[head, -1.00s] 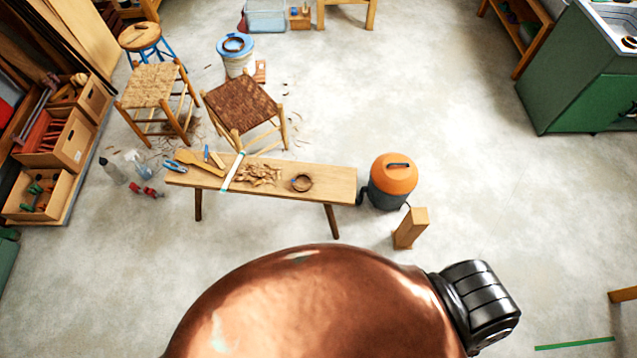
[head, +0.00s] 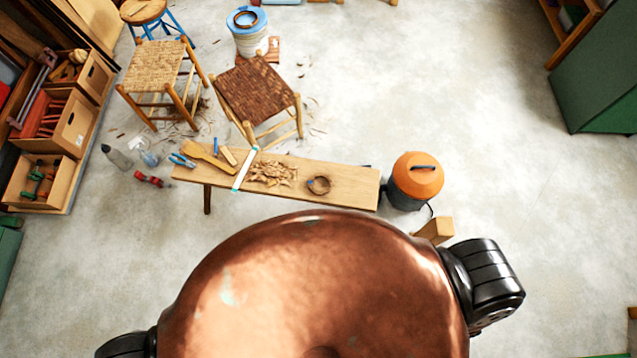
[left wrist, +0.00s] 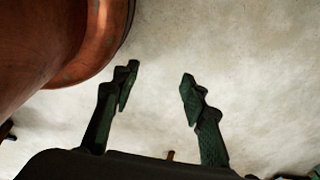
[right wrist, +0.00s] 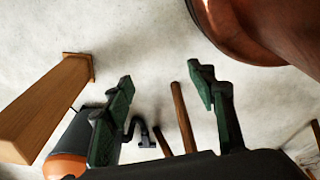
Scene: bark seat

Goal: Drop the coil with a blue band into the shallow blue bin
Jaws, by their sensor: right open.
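A dark brown coil (head: 318,185) lies on the right part of the low wooden bench (head: 352,188) in the head view. I cannot make out a blue band on either. A sliver of a pale blue bin (head: 282,2) shows at the top edge, mostly cut off. My left gripper (left wrist: 158,82) is open and empty above bare floor in the left wrist view. My right gripper (right wrist: 162,82) is open and empty in the right wrist view. Neither gripper shows in the head view.
An orange-topped vacuum (head: 417,175) and an upright wooden block (head: 436,230) stand at the bench's right end. Wood shavings (head: 270,173) and tools lie on the bench. Two woven stools (head: 258,95) (head: 155,65) stand behind. Floor on the right is clear.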

